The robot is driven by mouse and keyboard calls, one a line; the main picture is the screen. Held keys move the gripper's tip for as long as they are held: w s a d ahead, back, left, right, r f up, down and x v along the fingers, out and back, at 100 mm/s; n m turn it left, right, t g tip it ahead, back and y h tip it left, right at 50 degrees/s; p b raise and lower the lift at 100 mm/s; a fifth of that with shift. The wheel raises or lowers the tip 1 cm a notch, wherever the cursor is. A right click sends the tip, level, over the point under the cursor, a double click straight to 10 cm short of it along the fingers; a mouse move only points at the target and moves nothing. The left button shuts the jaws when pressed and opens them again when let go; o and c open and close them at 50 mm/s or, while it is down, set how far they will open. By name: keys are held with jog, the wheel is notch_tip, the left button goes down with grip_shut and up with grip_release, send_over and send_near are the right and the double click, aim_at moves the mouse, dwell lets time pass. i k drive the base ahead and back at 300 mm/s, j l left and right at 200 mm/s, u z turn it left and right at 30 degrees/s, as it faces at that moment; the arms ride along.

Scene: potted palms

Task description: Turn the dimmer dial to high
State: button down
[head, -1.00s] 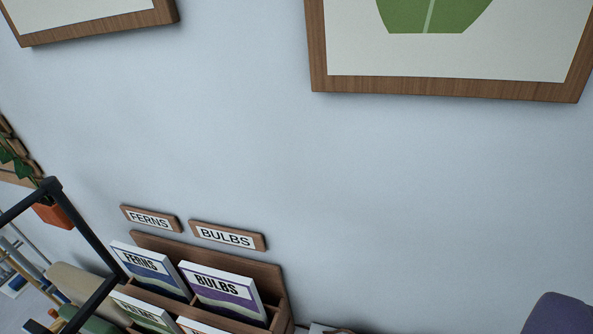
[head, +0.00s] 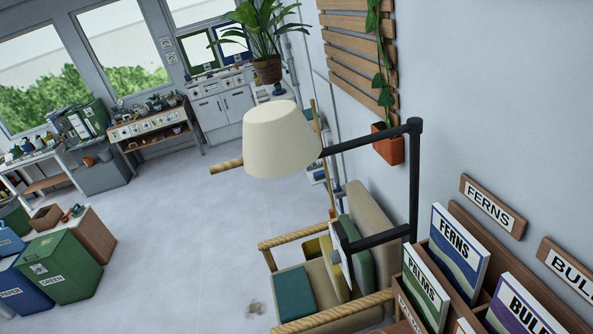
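No dimmer dial can be made out in the head view. A floor or reading lamp with a cream shade (head: 278,140) hangs near the middle, tilted in the picture. A black angular frame (head: 414,185) stands right of it, and its upper bar runs toward the shade. A small pale plate (head: 341,243) shows at the left end of the frame's lower bar; I cannot tell what it is. My gripper is not in view.
A rope-trimmed chair (head: 325,290) with cushions stands below the lamp. A wooden rack (head: 465,285) of booklets is at the lower right by the wall. Green bin (head: 60,268) and blue bin (head: 30,290) stand at left. The grey floor between is mostly clear.

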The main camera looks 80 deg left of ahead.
aim_at(335, 256)
jog(key=k+j+u, duration=0.75)
jog(key=k+j, duration=0.2)
jog(key=j, duration=0.15)
jog(key=k+j, duration=0.2)
jog(key=j+u, duration=0.05)
jog(key=j, duration=0.05)
